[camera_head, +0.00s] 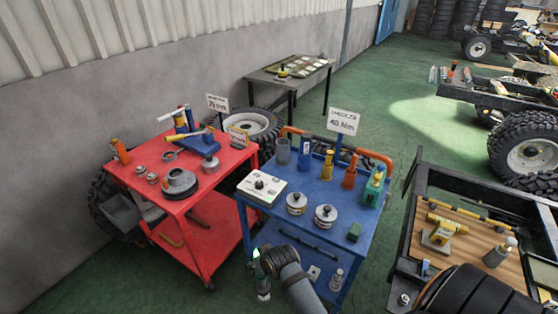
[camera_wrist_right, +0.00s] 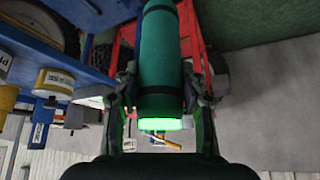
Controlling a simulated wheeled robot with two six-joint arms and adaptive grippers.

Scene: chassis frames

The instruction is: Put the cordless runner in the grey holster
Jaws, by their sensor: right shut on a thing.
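The cordless runner appears to be the green cylinder with black bands and a glowing green ring (camera_wrist_right: 160,50) in the right wrist view. My right gripper (camera_wrist_right: 158,90) is shut around it, with one finger on each side. In the head view this gripper (camera_head: 262,268) is small and dark, low in front of the blue cart's near left side, with a bit of green showing. The grey holster (camera_head: 283,152) is an upright grey cup at the back left of the blue cart's top. It looks empty. The gripper is apart from it. My left gripper is not in view.
The blue cart (camera_head: 318,238) also bears blue, yellow, orange and green holders in a row, a white box (camera_head: 262,187), two round tins (camera_head: 297,203) and a sign (camera_head: 343,121). An orange handle bar runs behind. A red cart (camera_head: 222,185) stands left, a vehicle frame right.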

